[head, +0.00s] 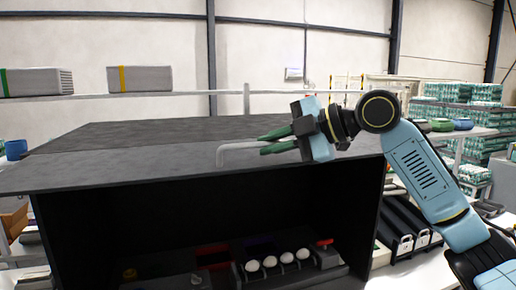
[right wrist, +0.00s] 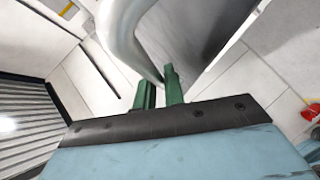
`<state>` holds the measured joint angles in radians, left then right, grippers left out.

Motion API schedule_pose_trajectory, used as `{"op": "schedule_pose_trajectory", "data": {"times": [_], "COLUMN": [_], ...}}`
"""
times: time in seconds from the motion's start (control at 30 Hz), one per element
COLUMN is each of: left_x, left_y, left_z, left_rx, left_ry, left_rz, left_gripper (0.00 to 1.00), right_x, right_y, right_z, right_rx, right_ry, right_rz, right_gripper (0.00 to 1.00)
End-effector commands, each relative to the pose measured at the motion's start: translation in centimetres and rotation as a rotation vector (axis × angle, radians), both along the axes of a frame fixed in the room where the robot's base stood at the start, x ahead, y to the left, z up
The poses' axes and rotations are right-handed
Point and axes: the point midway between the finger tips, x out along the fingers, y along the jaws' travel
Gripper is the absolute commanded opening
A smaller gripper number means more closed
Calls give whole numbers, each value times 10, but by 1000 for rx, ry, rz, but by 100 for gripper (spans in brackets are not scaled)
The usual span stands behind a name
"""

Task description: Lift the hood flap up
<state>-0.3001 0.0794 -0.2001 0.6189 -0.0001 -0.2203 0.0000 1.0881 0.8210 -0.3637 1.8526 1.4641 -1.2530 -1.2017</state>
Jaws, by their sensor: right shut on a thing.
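The hood flap (head: 110,172) is a dark grey panel at the front of the box-like hood. It is raised and roughly level, with the dark opening below it uncovered. A bent grey handle (head: 222,155) is on the flap. My right gripper (head: 265,143) is at the handle's right end, its green fingers shut on it. In the right wrist view, the curved metal handle (right wrist: 122,40) runs down to the green fingertips (right wrist: 160,88); the exact contact is partly hidden. My left gripper is not in view.
Inside the hood, several white eggs (head: 270,261) sit in a row by a red part (head: 325,243). Space above the flap looks clear.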

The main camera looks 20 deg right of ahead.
Motion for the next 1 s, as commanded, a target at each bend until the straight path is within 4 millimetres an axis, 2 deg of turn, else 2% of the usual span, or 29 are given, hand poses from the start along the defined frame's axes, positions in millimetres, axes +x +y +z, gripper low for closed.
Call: {"op": "schedule_pose_trajectory", "data": {"times": [0.17, 0.57, 0.6, 0.77, 1.0], "left_x": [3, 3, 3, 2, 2], "left_y": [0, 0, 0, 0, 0], "left_z": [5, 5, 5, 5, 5], "left_rx": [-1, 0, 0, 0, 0], "left_ry": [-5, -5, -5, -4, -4], "left_rz": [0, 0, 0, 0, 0], "left_gripper": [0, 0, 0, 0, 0], "right_x": [1, 1, 1, 1, 0], "right_y": [-6, -6, -6, -6, -5], "right_z": [6, 5, 5, 5, 5], "right_rx": [-1, -2, -2, -1, 0], "right_ry": [33, 43, 43, 43, 42], "right_rz": [-15, -16, -16, -14, -11], "right_gripper": [0, 0, 12, 32, 32]}}
